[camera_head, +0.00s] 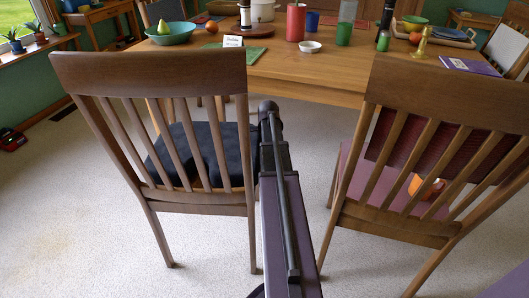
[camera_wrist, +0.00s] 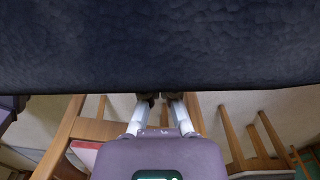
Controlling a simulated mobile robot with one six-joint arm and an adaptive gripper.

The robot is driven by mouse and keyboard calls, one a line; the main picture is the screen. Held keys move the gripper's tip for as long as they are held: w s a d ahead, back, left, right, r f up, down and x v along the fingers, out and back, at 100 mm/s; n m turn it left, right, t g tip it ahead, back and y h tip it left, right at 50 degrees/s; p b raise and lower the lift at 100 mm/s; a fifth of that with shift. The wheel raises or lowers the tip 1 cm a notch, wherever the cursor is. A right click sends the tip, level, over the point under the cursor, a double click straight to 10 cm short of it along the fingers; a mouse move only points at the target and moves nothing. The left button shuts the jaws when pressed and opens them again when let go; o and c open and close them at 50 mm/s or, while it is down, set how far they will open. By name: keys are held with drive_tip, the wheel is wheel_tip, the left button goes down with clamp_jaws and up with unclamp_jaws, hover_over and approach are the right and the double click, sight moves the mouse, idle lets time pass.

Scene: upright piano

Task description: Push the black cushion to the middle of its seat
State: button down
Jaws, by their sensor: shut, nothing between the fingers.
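The black cushion (camera_head: 236,150) lies on the left wooden chair (camera_head: 150,72) and shows through its back slats. Its right edge reaches the chair's right side in the head view. The seat beneath is mostly hidden. In the wrist view the dark cushion (camera_wrist: 160,45) fills the upper half, with its edge running across the picture. My gripper (camera_wrist: 158,99) is shut and empty, its tips at that edge; I cannot tell whether they touch it. In the head view my arm reaches along the chair's right side, and the gripper's fingers are hidden.
A right chair (camera_head: 450,92) holds a dark red cushion (camera_head: 389,160) and an orange item (camera_head: 427,187). The wooden table (camera_head: 275,55) beyond carries bowls, cups and other items. Between the chairs is a gap of carpet, partly filled by my arm.

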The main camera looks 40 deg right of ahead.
wheel_tip(320, 180, up, 10)
drive_tip(key=s+d+p, duration=0.1)
drive_tip(key=p, duration=0.9)
drive_tip(key=shift+s+d, duration=0.3)
drive_tip(key=shift+s, duration=0.05)
idle(0.4)
